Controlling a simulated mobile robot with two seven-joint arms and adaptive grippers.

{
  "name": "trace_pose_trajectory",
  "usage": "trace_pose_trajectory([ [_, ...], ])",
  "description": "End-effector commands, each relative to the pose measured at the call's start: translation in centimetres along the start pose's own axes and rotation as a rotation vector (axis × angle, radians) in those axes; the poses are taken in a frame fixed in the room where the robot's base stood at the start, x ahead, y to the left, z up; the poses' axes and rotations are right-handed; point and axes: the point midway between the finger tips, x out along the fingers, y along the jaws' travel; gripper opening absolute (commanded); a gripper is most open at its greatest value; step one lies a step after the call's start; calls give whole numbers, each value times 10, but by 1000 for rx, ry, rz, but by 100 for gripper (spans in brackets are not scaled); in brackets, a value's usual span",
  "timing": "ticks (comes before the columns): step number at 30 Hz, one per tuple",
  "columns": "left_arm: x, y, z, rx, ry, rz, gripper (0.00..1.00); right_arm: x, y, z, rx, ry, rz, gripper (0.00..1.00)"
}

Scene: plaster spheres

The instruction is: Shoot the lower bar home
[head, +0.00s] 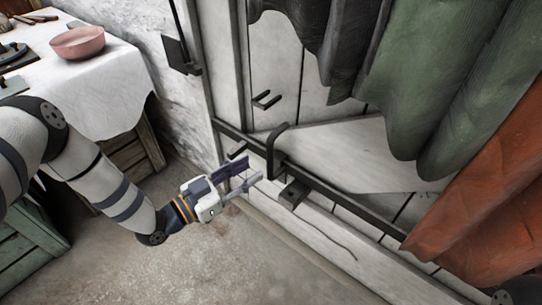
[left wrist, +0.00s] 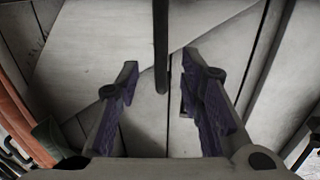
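The lower bar (head: 345,200) is a long dark metal bar running slantwise across the bottom of the white plank door (head: 275,70). A dark bent handle (head: 277,148) stands up from it near its left part. A dark block-like bracket (head: 293,194) sits just below the bar. My left gripper (head: 250,172) is open, left of the bracket and below the handle, with no visible contact. In the left wrist view its purple-padded fingers (left wrist: 160,72) are spread; a dark upright rod (left wrist: 161,45) shows between and beyond their tips. My right gripper is not seen.
A green curtain (head: 440,70) and an orange curtain (head: 490,200) hang at the right. A table with a white cloth (head: 95,95) and pink bowl (head: 78,43) stands at the left. The floor (head: 240,260) below is clear.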

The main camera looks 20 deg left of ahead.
Motion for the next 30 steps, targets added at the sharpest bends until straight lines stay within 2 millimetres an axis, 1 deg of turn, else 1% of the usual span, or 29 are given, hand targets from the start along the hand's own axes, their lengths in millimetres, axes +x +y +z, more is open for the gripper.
trace_pose_trajectory([
  [1,13,0,3,0,0,1,35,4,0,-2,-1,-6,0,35],
  [3,30,0,3,0,0,1,35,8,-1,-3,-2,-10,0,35],
  [6,51,0,4,-1,-2,0,35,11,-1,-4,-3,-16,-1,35],
  [9,65,0,3,-1,-3,-1,35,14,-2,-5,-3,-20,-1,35],
  [13,73,0,2,-2,-2,-1,35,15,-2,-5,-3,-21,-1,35],
  [19,73,0,1,-2,-3,-1,35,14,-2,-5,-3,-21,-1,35],
  [20,73,0,1,-2,-3,-1,32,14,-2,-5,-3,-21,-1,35],
  [21,73,0,1,-2,-3,-1,23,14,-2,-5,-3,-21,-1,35],
  [23,73,0,1,-2,-3,-1,10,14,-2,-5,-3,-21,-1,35],
  [24,73,0,1,-2,-3,-1,1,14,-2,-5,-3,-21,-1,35],
  [30,73,0,1,-2,-4,-1,0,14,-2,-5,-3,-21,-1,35],
])
